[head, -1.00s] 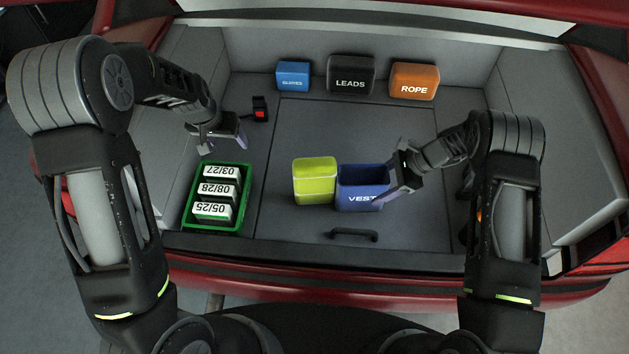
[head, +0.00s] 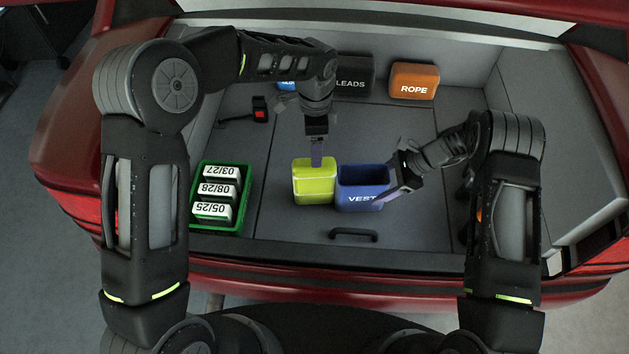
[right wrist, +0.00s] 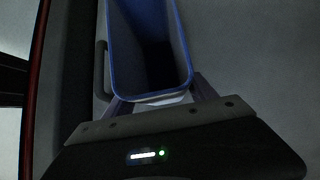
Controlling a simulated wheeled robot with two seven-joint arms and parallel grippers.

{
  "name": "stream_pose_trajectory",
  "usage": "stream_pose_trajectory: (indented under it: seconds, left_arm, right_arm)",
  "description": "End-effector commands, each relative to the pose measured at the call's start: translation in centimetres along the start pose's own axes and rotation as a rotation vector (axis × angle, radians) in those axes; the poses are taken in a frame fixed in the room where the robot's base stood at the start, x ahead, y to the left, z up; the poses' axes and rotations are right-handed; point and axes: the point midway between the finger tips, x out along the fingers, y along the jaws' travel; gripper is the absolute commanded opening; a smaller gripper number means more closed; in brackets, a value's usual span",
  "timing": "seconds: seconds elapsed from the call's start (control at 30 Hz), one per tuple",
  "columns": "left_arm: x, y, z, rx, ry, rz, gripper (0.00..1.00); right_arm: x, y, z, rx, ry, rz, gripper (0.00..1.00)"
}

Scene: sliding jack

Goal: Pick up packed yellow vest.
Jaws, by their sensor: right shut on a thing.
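The packed yellow vest (head: 314,183) is a yellow-green block standing on the trunk floor, left of the blue VEST box (head: 361,190). My left gripper (head: 316,158) is above the yellow vest, its fingers pointing down at the top. I cannot tell whether its fingers are apart or touching the vest. My right gripper (head: 392,186) is shut on the right side of the blue VEST box. In the right wrist view the box (right wrist: 148,50) is open at the top, looks empty and dark inside, and sits between the fingers.
A green crate (head: 220,229) with several dated white packs stands at the left. Behind are a mostly hidden blue box (head: 287,85), a black LEADS box (head: 352,76) and an orange ROPE box (head: 414,81). A floor handle (head: 353,235) lies in front. A red-and-black item (head: 260,110) sits back left.

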Motion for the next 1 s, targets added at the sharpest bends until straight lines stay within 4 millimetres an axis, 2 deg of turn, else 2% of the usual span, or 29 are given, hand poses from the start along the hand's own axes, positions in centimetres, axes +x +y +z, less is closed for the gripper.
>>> stream_pose_trajectory:
  seconds: [0.17,0.4,0.53,0.87,1.0]
  left_arm:
    - [2.0,0.1,0.1,-0.001,-0.002,0.004,0.69]
    - [5.9,0.1,0.1,-0.002,-0.001,0.003,0.69]
    - [6.7,0.0,0.1,-0.002,0.000,0.001,0.69]
    - [6.9,0.0,0.1,-0.002,0.000,0.001,0.69]
    - [8.3,0.0,0.1,-0.002,-0.002,0.003,0.69]
  right_arm:
    - [0.0,0.0,0.0,0.000,0.000,0.001,0.33]
    - [0.0,0.0,0.0,0.000,0.000,0.001,0.33]
    - [0.0,0.0,0.0,0.000,0.000,0.001,0.33]
    - [0.0,0.0,0.0,0.000,0.000,0.001,0.33]
    - [0.0,0.0,0.0,0.000,0.000,0.001,0.33]
